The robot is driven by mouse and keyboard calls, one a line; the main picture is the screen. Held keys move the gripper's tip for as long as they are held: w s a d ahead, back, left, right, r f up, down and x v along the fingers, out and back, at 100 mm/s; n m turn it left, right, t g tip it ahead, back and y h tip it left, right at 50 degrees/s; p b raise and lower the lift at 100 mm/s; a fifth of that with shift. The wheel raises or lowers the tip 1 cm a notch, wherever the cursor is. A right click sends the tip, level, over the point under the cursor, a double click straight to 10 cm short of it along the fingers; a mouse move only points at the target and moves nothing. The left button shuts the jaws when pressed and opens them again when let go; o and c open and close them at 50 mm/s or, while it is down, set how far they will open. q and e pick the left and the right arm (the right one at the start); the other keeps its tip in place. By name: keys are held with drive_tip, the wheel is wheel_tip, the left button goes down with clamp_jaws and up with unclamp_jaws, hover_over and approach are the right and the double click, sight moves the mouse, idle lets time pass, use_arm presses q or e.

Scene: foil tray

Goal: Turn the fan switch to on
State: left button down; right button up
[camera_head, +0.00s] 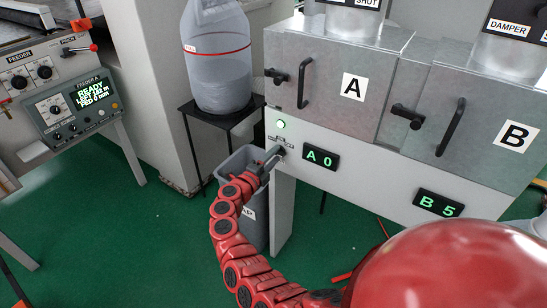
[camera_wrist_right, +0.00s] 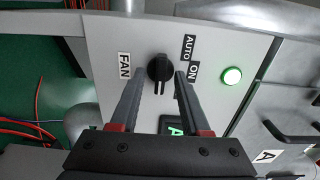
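The fan switch is a black rotary knob (camera_wrist_right: 159,67) on a light grey panel, between a FAN label (camera_wrist_right: 124,65) and AUTO and ON labels (camera_wrist_right: 193,70). Its bar points toward the bottom of the wrist view; I cannot tell which setting that is. My right gripper (camera_wrist_right: 161,76) is open, with one finger on each side of the knob and small gaps visible. In the head view the right gripper (camera_head: 270,160) is at the panel's left end and mostly hides the knob. My left gripper is not in view.
A lit green lamp (camera_wrist_right: 232,75) sits beside the labels; it also shows in the head view (camera_head: 281,125). Displays A 0 (camera_head: 321,158) and B 5 (camera_head: 439,203) are to the right.

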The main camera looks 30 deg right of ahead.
drive_tip(key=v, duration=1.7)
drive_tip(key=shift+a+b, duration=0.2)
drive_tip(key=shift+b, duration=0.15)
drive_tip(key=shift+s, duration=0.15)
